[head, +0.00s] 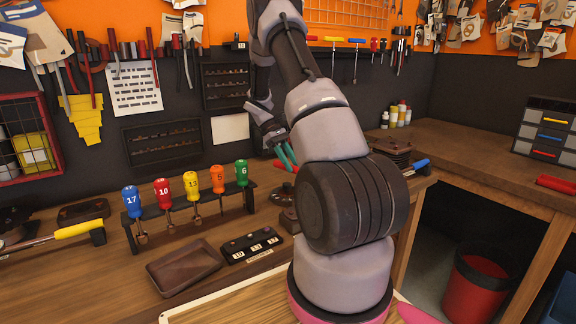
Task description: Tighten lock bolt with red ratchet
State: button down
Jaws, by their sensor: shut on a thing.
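My gripper (286,156), with teal fingers, is partly hidden behind my own arm, above the back of the wooden workbench. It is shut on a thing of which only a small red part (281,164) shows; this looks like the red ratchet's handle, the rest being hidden. Dark round metal parts (283,194) stand on the bench below the gripper. I cannot make out the lock bolt, and my arm covers part of this area.
A rack (189,219) holds several numbered, coloured drivers. A brown tray (184,267) and a black labelled block (250,246) lie in front. A yellow-handled tool (79,230) is left. A blue-handled tool (419,164) and another red handle (556,184) lie right.

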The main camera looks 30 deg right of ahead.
jog(key=shift+d, duration=0.15)
jog(key=d, duration=0.1)
jog(key=d+m+y, duration=0.1)
jog(key=d+m, duration=0.1)
jog(key=shift+w+d+g+y, duration=0.1)
jog(key=shift+w+g+y, duration=0.2)
jog(key=shift+y, duration=0.1)
